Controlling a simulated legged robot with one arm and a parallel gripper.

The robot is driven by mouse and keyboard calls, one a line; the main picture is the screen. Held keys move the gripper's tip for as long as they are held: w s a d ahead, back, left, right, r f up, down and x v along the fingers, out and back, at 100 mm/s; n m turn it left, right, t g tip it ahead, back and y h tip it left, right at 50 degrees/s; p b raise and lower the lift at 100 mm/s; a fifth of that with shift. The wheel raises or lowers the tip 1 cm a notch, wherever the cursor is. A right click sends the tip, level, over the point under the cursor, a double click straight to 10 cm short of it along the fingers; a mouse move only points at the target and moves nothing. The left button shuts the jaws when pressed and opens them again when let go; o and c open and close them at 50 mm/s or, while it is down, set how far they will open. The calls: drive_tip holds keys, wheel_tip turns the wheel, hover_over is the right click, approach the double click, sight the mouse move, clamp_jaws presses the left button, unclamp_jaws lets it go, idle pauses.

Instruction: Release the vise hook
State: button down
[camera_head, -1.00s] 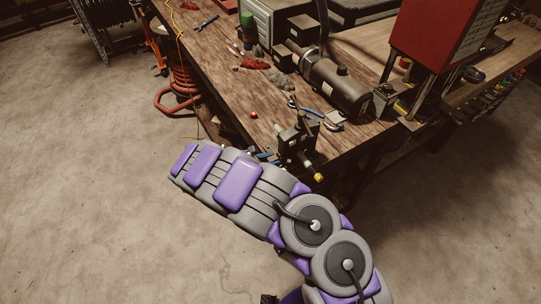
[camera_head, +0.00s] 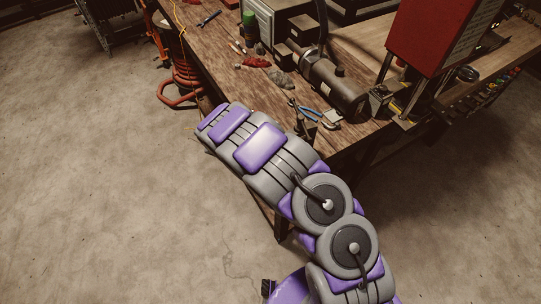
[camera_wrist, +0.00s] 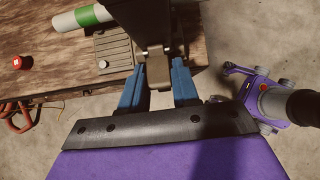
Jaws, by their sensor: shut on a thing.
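In the wrist view my gripper (camera_wrist: 158,88) has its two blue fingers on either side of a small brownish metal piece, which seems to be the vise hook (camera_wrist: 158,72). The fingers are closed on it. The dark vise body (camera_wrist: 145,20) rises just beyond, at the edge of the wooden workbench (camera_wrist: 40,50). In the head view my arm hides the vise and my gripper.
A red knob (camera_wrist: 22,62) shows in the wrist view.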

drive_tip(key=shift+w, duration=0.1)
drive_tip(key=c, duration=0.9)
unclamp_jaws()
drive_tip(key=shift+w, duration=0.1)
drive_tip(key=v, duration=1.7)
drive_tip(key=shift+a, duration=0.25)
drive_tip(key=shift+r, duration=0.1)
